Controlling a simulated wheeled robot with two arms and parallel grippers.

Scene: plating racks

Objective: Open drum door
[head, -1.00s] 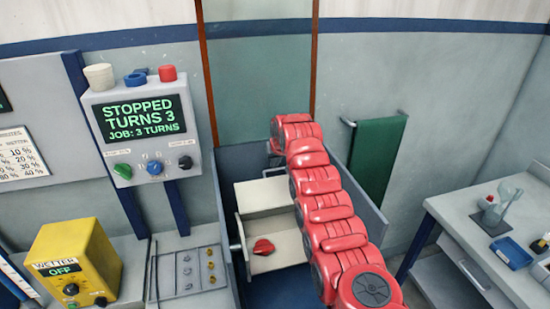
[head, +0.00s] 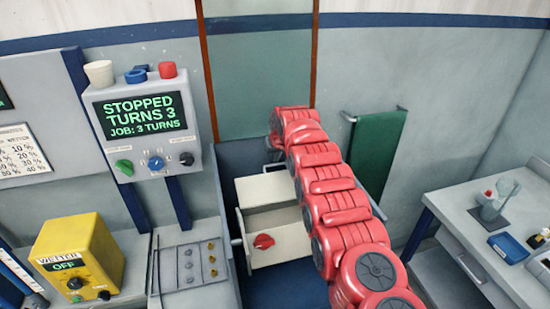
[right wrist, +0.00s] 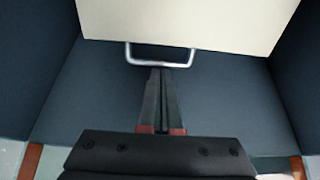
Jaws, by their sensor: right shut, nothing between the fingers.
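The drum (head: 282,190) is a cream box inside the blue-sided tank in the middle of the head view, with a red knob (head: 263,241) on its front. In the right wrist view a cream panel (right wrist: 190,20) of the drum fills the top, with a silver U-shaped handle (right wrist: 160,64) at its lower edge. My right gripper (right wrist: 161,71) is shut and empty, its fingertips overlapping the handle in the picture. I cannot tell whether they touch it. In the head view my red right arm hides the drum's right side and the gripper. My left gripper is not in view.
A control box (head: 143,130) reads STOPPED, TURNS 3, JOB: 3 TURNS. A yellow wetter box (head: 78,255) reads OFF. Blue tank walls (right wrist: 65,90) flank the gripper. A green towel (head: 377,150) hangs behind; a bench (head: 480,240) stands at the right.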

